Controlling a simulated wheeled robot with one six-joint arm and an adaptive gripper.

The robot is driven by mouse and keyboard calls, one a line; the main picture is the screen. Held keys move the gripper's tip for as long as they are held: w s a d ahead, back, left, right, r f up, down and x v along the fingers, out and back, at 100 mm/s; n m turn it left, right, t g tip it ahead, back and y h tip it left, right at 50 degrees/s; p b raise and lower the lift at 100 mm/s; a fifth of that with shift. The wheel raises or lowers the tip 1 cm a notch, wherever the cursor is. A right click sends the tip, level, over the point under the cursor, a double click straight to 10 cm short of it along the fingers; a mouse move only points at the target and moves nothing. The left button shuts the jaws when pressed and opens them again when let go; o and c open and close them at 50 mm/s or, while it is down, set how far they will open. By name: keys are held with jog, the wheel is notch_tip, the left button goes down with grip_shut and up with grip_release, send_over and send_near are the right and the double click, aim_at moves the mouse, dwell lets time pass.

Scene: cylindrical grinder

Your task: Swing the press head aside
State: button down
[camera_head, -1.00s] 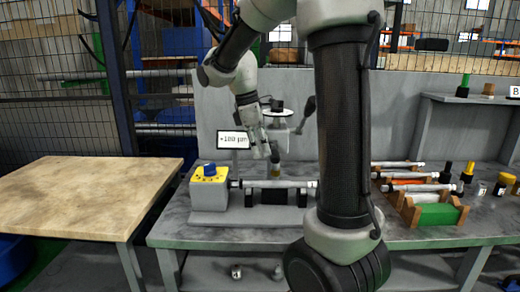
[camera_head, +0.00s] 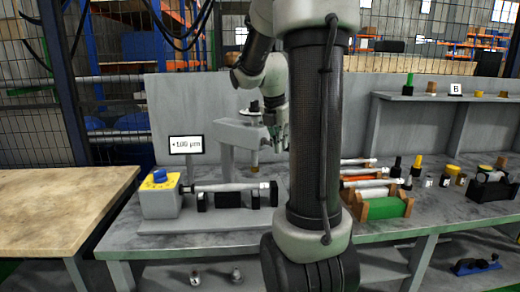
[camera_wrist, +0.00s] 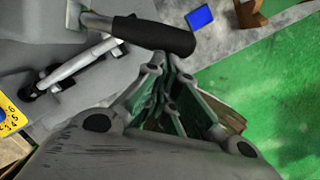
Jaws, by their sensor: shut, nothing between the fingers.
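The press head (camera_head: 238,134) is a grey arm on a post behind the grinder bed, with a dark knob on top and a small brass-coloured tip below. My gripper (camera_head: 279,145) is just to its right, pointing down, partly behind my own arm. In the wrist view a black handle (camera_wrist: 155,36) on a grey rod lies across just beyond my fingertips (camera_wrist: 165,63). My fingers are closed together and hold nothing. I cannot tell whether they touch the handle.
A yellow dial box with a blue knob (camera_head: 160,178) and a shaft (camera_head: 225,188) stand below the press. A display (camera_head: 187,145) stands behind them. Racked rollers (camera_head: 375,192) and small bottles are at right. A wooden table (camera_head: 50,215) is at left.

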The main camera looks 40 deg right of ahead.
jog(key=w+d, duration=0.4)
jog(key=d, duration=0.9)
jog(key=shift+w+d, duration=0.2)
jog(key=shift+a, duration=0.1)
